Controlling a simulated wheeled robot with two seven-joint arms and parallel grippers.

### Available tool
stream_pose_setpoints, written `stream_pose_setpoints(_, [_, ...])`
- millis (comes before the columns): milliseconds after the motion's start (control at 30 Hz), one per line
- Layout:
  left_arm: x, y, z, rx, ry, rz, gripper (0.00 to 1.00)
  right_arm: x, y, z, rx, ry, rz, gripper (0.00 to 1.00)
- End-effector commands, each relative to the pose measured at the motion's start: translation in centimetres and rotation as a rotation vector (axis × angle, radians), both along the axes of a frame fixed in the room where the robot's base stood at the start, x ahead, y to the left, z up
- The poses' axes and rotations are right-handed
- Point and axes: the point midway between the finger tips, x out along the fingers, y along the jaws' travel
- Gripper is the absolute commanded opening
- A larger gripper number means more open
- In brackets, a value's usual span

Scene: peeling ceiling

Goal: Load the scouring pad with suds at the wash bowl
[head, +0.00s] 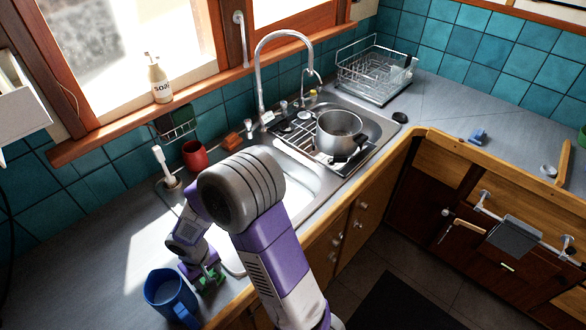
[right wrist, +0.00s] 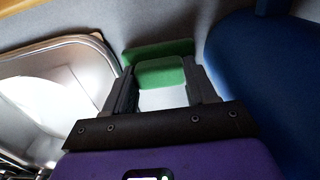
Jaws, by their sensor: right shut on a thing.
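The green scouring pad (right wrist: 160,72) is between the fingers of my right gripper (right wrist: 163,88), which is shut on it. A second green face (right wrist: 158,48) shows just behind; I cannot tell whether it is part of the same pad. In the head view the right gripper (head: 207,272) points down at the counter, with a bit of green pad (head: 209,281) beneath it. It is between the blue jug and the sink. I cannot tell which vessel is the wash bowl; a metal pot (head: 339,132) stands on the sink's right side. No suds are clearly visible. My left gripper is not in view.
The blue jug (head: 168,293) stands close beside my right gripper. The sink basin (head: 300,184) lies partly behind my arm. A red cup (head: 195,156), a brush (head: 163,165) and a soap bottle (head: 159,80) are at the back. The right counter (head: 460,110) is mostly clear.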

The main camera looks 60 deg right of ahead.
Motion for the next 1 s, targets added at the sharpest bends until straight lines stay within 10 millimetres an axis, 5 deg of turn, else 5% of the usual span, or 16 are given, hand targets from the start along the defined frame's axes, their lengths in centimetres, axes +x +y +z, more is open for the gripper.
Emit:
stream_pose_setpoints(700, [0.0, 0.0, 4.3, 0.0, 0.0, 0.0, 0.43, 0.1, 0.0, 5.3, 0.001, -0.002, 0.001, 0.0])
stream_pose_setpoints(1000, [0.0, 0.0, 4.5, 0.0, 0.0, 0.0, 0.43, 0.0, 0.0, 5.7, 0.0, -0.001, 0.0, 0.0])
